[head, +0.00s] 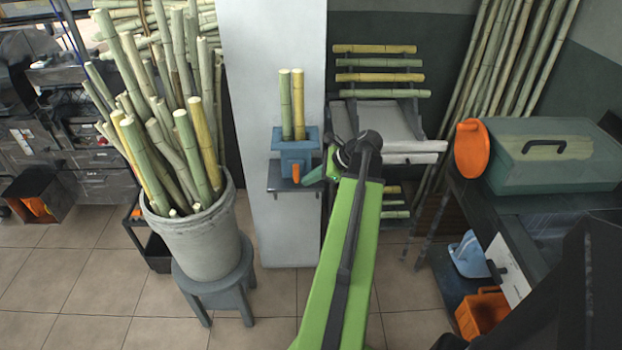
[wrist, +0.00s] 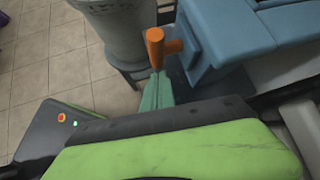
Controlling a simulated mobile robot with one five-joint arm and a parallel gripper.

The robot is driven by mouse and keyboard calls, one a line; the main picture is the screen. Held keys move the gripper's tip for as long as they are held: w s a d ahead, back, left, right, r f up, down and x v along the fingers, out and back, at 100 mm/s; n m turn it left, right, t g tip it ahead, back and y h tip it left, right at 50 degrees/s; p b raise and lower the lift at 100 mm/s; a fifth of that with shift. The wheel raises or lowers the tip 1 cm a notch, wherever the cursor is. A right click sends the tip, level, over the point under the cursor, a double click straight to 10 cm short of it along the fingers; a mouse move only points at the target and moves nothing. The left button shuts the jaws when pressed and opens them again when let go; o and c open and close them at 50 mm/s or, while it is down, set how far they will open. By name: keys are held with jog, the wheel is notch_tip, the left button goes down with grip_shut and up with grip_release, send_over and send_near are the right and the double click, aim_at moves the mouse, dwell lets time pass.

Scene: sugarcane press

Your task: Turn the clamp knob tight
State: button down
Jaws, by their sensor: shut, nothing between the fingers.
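The blue clamp (head: 298,150) sits on a small shelf on the white pillar, with two cane pieces (head: 285,105) standing upright in it. Its orange knob (head: 296,173) sticks out of the front. In the wrist view the knob (wrist: 155,48) shows as an orange bar on a short orange stem, beside the blue clamp body (wrist: 225,35). My gripper (head: 313,176) is just right of the knob in the head view. In the wrist view my green fingertips (wrist: 157,82) are shut and empty, with their tips at the near end of the bar. I cannot tell whether they touch it.
A grey bucket of canes (head: 195,240) stands on a stool to the left. A workbench with a green toolbox (head: 550,165) is on the right. Tiled floor is open below the shelf.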

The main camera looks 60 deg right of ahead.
jog(key=shift+w+a+f, duration=0.1)
jog(key=shift+w+f, duration=0.05)
jog(key=shift+f, duration=0.25)
dwell(0.6)
jog(key=s+d, duration=0.5)
jog(key=s, duration=0.7)
jog(key=shift+s+d, duration=0.4)
